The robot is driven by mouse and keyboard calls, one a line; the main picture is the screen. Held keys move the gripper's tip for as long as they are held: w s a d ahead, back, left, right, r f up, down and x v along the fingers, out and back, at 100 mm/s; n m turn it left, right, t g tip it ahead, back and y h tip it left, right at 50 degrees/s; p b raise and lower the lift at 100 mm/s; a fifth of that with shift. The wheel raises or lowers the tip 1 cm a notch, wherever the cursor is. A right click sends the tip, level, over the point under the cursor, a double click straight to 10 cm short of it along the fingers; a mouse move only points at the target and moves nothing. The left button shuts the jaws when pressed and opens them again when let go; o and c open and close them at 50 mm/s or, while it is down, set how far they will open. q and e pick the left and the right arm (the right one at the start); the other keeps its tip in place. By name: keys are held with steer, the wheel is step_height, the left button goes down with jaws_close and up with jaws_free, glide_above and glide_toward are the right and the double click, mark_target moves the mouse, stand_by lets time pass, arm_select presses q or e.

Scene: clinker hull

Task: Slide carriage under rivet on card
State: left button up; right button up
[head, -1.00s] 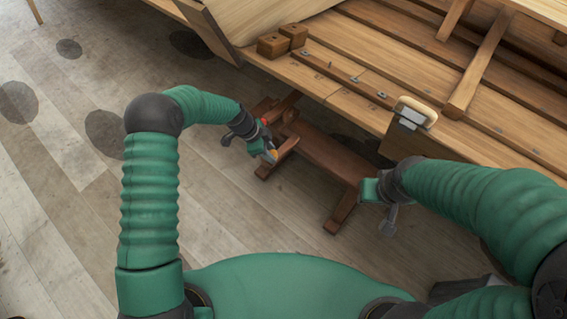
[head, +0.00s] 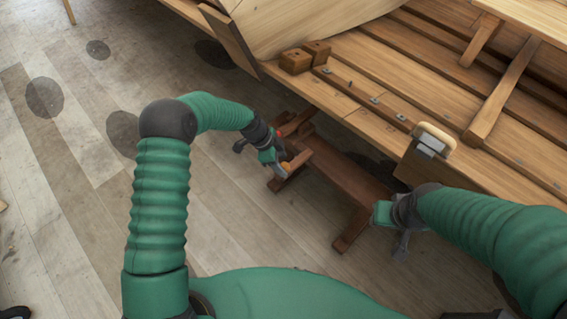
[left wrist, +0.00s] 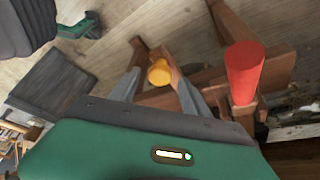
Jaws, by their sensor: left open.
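My left gripper (head: 281,171) is open beside the low wooden stand (head: 345,178) under the hull's edge. In the left wrist view, a yellow knob (left wrist: 160,72) shows between its two fingers (left wrist: 160,94), with a gap on each side. A red cylinder (left wrist: 244,72) stands upright to the right of the fingers. I cannot tell for certain which part is the carriage. Small grey rivets (head: 373,99) sit along the hull plank; no card is clearly seen. My right gripper (head: 384,214) is near the stand's right end; its fingers are unclear.
The wooden hull (head: 420,75) fills the upper right, its edge above the stand. The plank floor (head: 60,180) at the left is open.

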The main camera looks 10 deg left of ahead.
arm_select(q)
steer(key=p+v, duration=0.2)
steer(key=v, duration=1.3)
steer(key=shift+p, duration=0.4)
steer(key=shift+r, duration=0.1)
steer(key=s+a+r+n+t+y, duration=0.1)
steer(key=s+a+r+n+y, duration=0.15)
steer(key=s+n, duration=0.65)
steer(key=s+a+r+n+t+y, duration=0.1)
steer(key=s+a+r+n+y, duration=0.15)
steer(key=s+n, duration=0.7)
step_height(320, 180, up, 16)
steer(key=s+m+p, duration=0.2)
steer(key=p, duration=1.3)
steer(key=shift+s+d+h, duration=0.15)
steer(key=shift+s+h, duration=0.15)
steer(key=shift+s, duration=0.1)
steer(key=shift+f, duration=0.15)
